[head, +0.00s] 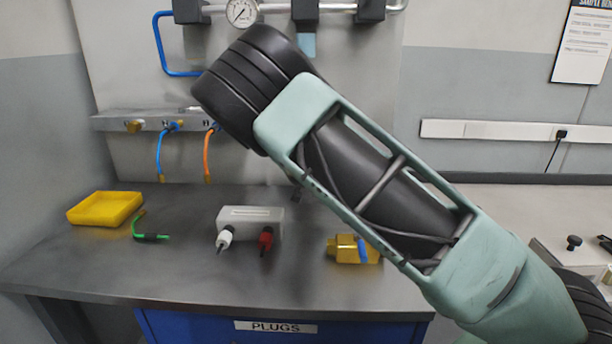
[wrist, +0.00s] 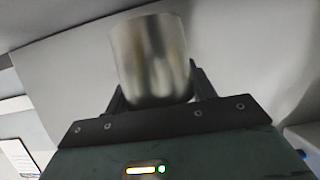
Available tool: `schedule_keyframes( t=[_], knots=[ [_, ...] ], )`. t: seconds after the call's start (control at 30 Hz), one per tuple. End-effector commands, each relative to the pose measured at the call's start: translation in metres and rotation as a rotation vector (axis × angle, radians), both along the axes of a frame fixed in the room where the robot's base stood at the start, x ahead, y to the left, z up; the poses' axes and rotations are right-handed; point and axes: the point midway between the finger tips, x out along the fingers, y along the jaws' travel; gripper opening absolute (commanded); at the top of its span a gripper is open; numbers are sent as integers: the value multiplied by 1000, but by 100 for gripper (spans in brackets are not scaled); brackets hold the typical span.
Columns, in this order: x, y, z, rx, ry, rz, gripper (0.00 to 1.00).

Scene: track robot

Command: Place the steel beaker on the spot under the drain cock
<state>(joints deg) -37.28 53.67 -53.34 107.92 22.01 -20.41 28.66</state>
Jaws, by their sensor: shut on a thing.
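The steel beaker (wrist: 153,60) shows in the wrist view as a smooth, shiny metal cup. My gripper (wrist: 158,92) is shut on it, with a dark finger on each side of its lower part. The beaker looks slightly tilted in that view, against a pale surface. In the head view, my arm crosses the middle and right, and neither gripper nor beaker can be seen there. I cannot make out the drain cock or the spot under it; my arm covers part of the wall and bench.
A gauge (head: 242,12) and pipework are above. The front-left bench is clear.

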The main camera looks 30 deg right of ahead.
Motion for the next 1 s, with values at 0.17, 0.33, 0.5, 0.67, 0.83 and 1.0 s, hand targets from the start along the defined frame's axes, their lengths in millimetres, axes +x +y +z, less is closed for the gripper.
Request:
schedule_keyframes(
  t=[0.17,0.33,0.5,0.67,0.83,1.0],
  knots=[
    [-1,0,-25,-2,5,1,32],
    [2,-2,-37,-1,1,0,32],
    [3,-2,-39,0,0,1,32],
    [3,-2,-41,1,1,1,32],
    [3,-2,-43,2,0,1,77],
    [3,-2,-43,1,1,1,77]
  ],
)
